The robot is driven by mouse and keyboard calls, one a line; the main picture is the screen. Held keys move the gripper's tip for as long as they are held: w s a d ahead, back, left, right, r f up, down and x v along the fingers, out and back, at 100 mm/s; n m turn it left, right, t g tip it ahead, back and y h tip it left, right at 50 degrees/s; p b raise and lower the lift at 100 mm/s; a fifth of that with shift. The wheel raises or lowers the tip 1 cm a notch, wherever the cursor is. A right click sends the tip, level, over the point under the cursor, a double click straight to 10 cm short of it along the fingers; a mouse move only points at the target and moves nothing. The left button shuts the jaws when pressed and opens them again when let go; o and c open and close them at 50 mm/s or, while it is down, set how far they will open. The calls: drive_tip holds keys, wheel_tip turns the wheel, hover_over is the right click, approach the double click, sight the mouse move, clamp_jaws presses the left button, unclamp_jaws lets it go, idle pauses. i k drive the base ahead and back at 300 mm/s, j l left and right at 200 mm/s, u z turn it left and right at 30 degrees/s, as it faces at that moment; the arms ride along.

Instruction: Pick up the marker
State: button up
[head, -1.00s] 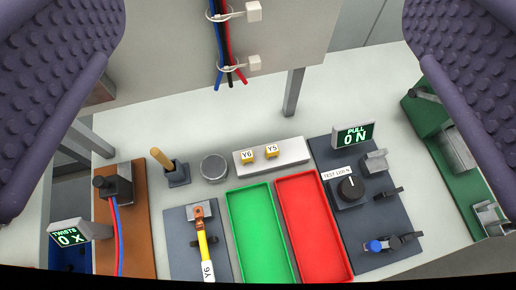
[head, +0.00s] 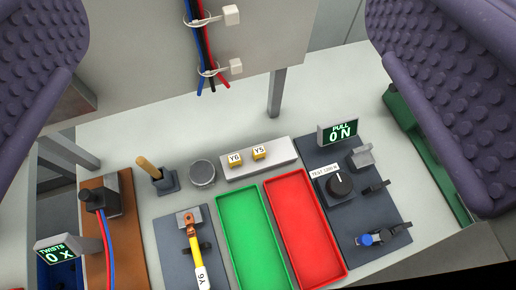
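Two small yellow markers stand on a pale raised block (head: 275,171): the Y6 marker (head: 235,160) on the left and the Y5 marker (head: 259,153) to its right. A yellow cable (head: 193,250) with a copper-coloured lug and a white Y6 label lies on a dark grey plate (head: 170,250) nearer the bottom. My gripper (head: 240,150) shows as two purple studded fingers, wide apart at the left and right edges. It is open and empty, with both markers in the gap between the fingers in the picture, apart from them.
A green tray (head: 249,240) and a red tray (head: 305,230) lie below the block. A round metal cup (head: 202,173) and a wooden-handled tool in a holder (head: 165,183) stand left of it. The pull tester (head: 340,187) is right. Wires (head: 208,60) hang from a panel above.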

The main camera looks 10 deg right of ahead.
sight(234, 160)
drive_tip(key=j, duration=0.15)
drive_tip(key=k, duration=0.65)
drive_tip(key=k+j, duration=0.2)
drive_tip(key=j, duration=0.2)
drive_tip(key=l+u, duration=0.25)
drive_tip(key=l, duration=0.15)
drive_tip(key=k+j, duration=0.15)
drive_tip(key=k, duration=0.2)
drive_tip(key=k+j+z, duration=0.25)
drive_tip(key=j, duration=0.1)
